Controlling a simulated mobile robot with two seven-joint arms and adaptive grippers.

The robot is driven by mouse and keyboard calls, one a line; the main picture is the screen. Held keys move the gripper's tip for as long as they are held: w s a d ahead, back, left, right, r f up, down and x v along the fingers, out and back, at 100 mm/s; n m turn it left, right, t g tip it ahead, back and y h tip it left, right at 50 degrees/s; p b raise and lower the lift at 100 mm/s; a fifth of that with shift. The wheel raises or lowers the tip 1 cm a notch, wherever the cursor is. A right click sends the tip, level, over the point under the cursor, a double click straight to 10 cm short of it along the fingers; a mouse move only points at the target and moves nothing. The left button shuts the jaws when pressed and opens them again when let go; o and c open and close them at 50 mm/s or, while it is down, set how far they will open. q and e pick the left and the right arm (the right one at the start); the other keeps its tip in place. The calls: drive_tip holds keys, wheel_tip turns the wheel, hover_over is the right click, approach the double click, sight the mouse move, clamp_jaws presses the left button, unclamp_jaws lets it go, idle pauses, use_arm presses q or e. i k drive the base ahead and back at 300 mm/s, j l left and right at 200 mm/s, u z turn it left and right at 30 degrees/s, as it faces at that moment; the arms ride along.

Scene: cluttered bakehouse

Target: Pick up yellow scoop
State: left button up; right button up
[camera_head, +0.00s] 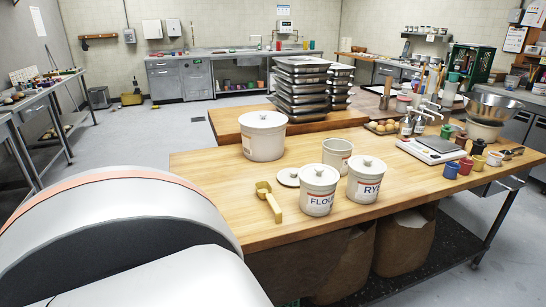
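The yellow scoop (268,201) lies on the wooden worktop (225,180), close to its front-left side. Its bowl is at the far end and its handle points toward me. It lies just left of the white crock marked FLOUR (318,190), with a narrow gap between them. A loose round lid (288,177) lies just behind and to the right of the scoop. Neither of my grippers is in view.
A crock marked RYE (366,181), an open crock (337,155) and a large lidded crock (263,136) stand nearby. Stacked trays (301,85) stand behind. A scale (431,149) and small coloured pots (465,165) are at right. The worktop left of the scoop is clear.

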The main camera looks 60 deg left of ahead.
sight(264, 190)
drive_tip(key=u, duration=1.45)
